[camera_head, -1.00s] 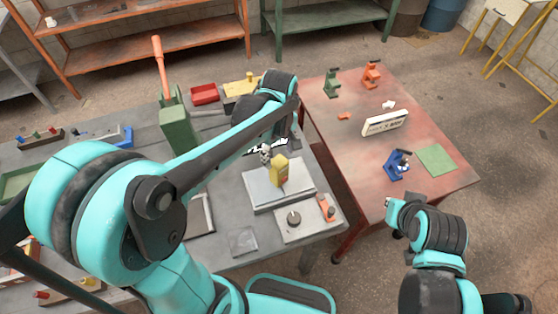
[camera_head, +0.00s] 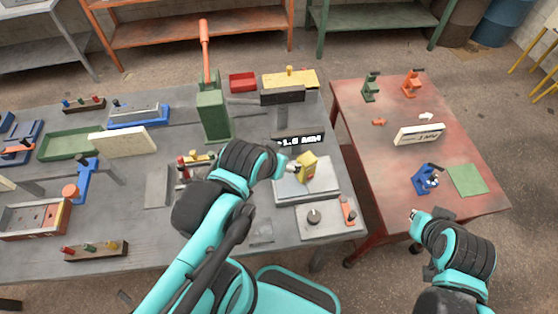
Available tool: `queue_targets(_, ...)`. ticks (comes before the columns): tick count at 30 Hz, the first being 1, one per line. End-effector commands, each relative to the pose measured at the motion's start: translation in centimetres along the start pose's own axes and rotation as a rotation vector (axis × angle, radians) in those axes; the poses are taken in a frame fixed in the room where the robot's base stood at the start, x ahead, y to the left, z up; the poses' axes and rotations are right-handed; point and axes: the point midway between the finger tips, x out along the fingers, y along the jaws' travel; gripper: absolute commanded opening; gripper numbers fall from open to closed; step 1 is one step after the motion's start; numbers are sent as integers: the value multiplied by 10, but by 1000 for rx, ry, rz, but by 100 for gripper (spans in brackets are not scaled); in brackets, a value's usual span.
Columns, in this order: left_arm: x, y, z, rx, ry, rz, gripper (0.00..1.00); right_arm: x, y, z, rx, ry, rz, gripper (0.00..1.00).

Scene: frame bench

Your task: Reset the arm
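My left arm comes up from the bottom of the head view. Its wrist is over the front of the grey bench, and its gripper (camera_head: 288,168) points right, close to the yellow block with a red mark (camera_head: 307,166). The block stands on the pale plate of a scale-like device (camera_head: 298,192). Whether the fingers touch the block or are open or shut is too small to tell. My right gripper (camera_head: 417,216) is at the lower right, beside the front edge of the red table, with nothing visible in it; its finger state is unclear.
A green press with an orange lever (camera_head: 212,108) stands behind my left wrist. The grey bench (camera_head: 258,233) also holds trays, racks and a yellow box (camera_head: 290,78). The red table (camera_head: 385,160) carries a blue device (camera_head: 425,180), a white sign (camera_head: 419,135) and a green mat (camera_head: 467,180).

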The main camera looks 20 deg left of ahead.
Motion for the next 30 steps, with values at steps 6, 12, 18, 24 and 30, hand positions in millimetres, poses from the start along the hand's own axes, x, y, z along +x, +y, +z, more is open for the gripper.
queue_targets(6,-1,-1,2,33,19,-2,65,0,0,0,0,0,0,0)
queue_targets(12,2,-1,4,31,17,-2,65,2,0,2,0,0,0,0)
queue_targets(18,32,-2,25,30,16,-2,65,32,0,23,0,0,0,0)
queue_targets(24,74,-3,54,30,16,-2,65,74,0,53,0,0,0,0)
queue_targets(30,79,-3,57,29,16,-2,65,78,0,56,0,0,0,0)
